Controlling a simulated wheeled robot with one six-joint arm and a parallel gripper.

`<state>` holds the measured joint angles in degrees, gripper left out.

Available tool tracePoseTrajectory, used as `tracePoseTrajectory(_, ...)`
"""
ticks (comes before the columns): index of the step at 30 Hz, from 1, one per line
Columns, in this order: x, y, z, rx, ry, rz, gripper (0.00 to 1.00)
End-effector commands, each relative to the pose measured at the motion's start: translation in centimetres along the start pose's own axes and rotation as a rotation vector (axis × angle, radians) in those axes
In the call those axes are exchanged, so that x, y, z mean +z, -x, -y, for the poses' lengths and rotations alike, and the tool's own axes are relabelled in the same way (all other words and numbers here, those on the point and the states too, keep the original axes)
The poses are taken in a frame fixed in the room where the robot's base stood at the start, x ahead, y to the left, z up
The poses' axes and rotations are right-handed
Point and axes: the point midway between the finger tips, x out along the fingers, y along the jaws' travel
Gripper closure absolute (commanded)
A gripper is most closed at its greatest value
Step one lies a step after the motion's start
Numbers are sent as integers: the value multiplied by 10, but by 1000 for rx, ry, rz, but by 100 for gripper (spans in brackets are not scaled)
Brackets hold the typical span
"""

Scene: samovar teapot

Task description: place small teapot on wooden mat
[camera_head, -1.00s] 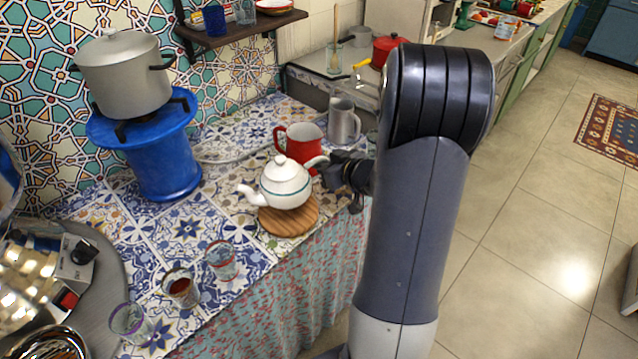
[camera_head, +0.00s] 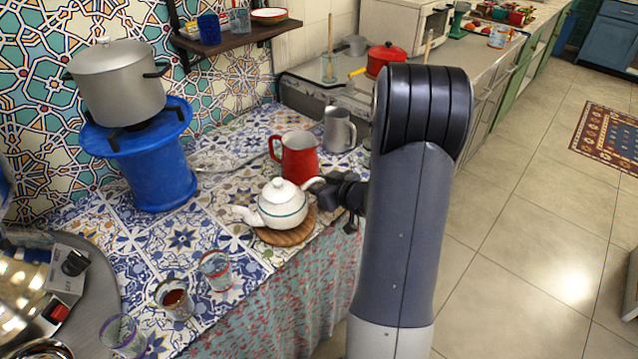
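The small teapot (camera_head: 282,204) is white with a dark rim line, upright, with its spout to the left and its handle to the right. It is at the round wooden mat (camera_head: 271,237), covering most of it; its base appears to be on or just above the wood, and I cannot tell whether they touch. My gripper (camera_head: 318,186) reaches in from the right at the teapot's handle and appears shut on it. The fingertips are small, dark and partly hidden by the handle.
A red mug (camera_head: 298,158) stands close behind the teapot, with a grey metal pitcher (camera_head: 338,130) behind it. Glasses (camera_head: 216,270) stand at the front left. A blue stand (camera_head: 155,175) carries a large pot (camera_head: 118,82). The tiled counter edge is close to the mat.

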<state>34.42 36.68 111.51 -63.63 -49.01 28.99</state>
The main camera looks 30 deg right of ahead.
Motion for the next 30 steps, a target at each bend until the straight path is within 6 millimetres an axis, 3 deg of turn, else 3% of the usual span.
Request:
tracePoseTrajectory(11, -3, 7, -1, 2, 0, 0, 63)
tracePoseTrajectory(24, -3, 95, -1, 5, -2, 0, 63)
tracePoseTrajectory(30, -3, 116, -1, 3, 0, 0, 63)
